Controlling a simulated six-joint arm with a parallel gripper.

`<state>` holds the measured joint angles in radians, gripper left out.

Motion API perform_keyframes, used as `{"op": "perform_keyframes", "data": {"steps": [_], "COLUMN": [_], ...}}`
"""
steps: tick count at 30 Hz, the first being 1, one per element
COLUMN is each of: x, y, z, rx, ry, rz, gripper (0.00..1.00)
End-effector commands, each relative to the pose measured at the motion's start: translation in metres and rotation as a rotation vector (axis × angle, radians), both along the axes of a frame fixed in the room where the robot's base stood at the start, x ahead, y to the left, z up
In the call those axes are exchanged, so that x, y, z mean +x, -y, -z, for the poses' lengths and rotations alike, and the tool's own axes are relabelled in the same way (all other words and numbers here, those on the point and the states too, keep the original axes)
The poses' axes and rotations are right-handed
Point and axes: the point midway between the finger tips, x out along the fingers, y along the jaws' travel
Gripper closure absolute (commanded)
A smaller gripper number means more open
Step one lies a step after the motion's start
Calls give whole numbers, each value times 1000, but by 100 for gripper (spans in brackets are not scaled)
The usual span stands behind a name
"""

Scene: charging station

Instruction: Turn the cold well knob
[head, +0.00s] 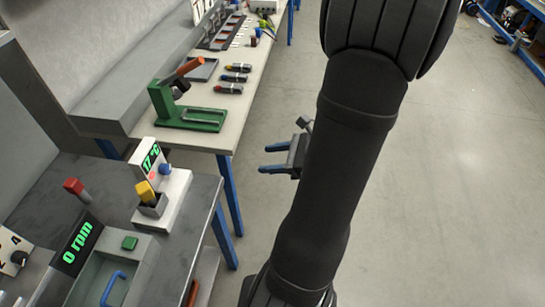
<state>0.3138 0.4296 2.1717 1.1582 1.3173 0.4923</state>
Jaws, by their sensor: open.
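A white unit (177,195) with a green readout that appears to say 17 °C stands near the right edge of the grey bench; it looks like the cold well. A small blue knob (165,169) sits on its face below the readout, with a small red spot beside it. A yellow-topped item (145,191) stands in the unit's grey socket. My gripper (264,160) has two blue fingers pointing left, apart and empty. It is over the floor, to the right of the unit and clear of it. My dark arm hides part of the gripper's rear.
A 0 rpm unit (75,245) with a red-topped lever (75,188) and a blue handle (113,288) stand at lower left. A black dial (19,258) is at the left edge. A green press (187,113) stands on the pale bench (235,115) behind. Open floor lies right.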

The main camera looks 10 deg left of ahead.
Motion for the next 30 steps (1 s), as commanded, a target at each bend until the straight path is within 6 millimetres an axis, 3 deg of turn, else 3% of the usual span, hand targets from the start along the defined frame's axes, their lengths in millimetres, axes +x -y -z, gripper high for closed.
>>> {"op": "perform_keyframes", "data": {"steps": [17, 23, 30], "x": [0, 0, -4], "y": [-2, -29, -81], "z": [1, 17, 54], "rx": [6, 106, 293], "ry": [0, -5, 2], "rz": [-4, -55, -104], "gripper": [48, 48, 48]}}
